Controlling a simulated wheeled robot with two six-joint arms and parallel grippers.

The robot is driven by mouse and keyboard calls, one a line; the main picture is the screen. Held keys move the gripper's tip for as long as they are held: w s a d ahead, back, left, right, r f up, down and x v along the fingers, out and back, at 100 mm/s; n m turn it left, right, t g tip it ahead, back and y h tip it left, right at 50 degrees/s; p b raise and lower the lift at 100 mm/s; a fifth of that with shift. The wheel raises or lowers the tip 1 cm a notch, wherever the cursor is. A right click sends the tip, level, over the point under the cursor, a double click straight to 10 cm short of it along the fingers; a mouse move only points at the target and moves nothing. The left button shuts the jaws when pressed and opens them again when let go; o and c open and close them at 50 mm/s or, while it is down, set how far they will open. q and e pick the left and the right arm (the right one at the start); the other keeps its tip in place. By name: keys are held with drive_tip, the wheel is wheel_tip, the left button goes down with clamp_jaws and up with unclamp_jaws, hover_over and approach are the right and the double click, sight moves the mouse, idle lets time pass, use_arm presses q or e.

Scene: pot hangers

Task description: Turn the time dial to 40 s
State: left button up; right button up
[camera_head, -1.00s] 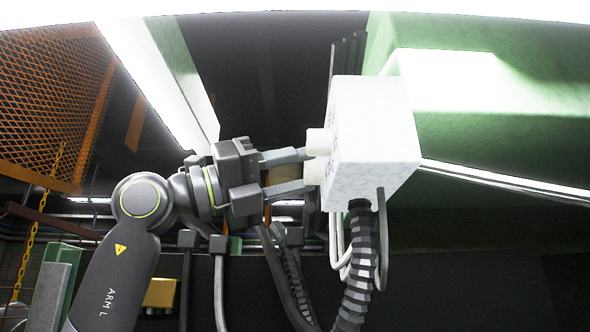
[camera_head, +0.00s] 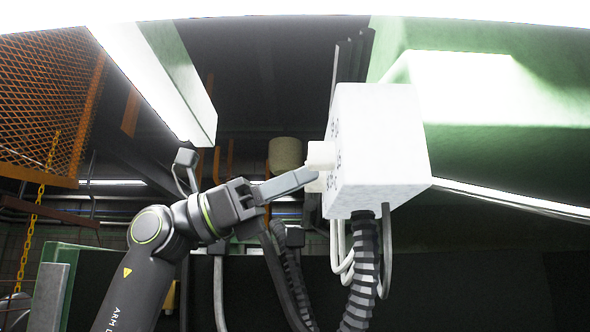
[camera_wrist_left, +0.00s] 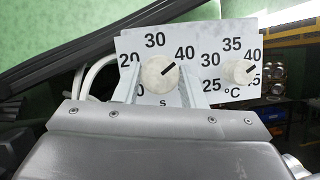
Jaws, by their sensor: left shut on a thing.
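The time dial (camera_wrist_left: 157,75) is a round pale knob on a white panel, with numbers from 20 to 40 around it and an "s" below. Its dark pointer mark slants up and right, toward the 40. My left gripper (camera_wrist_left: 160,88) is shut on this dial, one finger on each side of it in the left wrist view. In the head view, my left gripper (camera_head: 312,175) reaches from the left to the knobs on the white control box (camera_head: 378,150). One finger hides part of the lower knob there. My right gripper is not in view.
A second knob, the temperature dial (camera_wrist_left: 240,72), is close on the right, its mark toward 40 °C. A ribbed black hose (camera_head: 362,270) and pale cables hang under the box. A green beam (camera_head: 500,165) is behind it. An orange mesh (camera_head: 50,100) is at the left.

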use_arm(q)
drive_tip(key=shift+f+m, duration=0.1)
drive_tip(key=shift+m, duration=0.4)
drive_tip(key=o, duration=1)
drive_tip(key=b+v, duration=0.7)
drive_tip(key=v, duration=1)
drive_tip(key=shift+w+a, duration=0.25)
drive_tip(key=shift+a, duration=0.05)
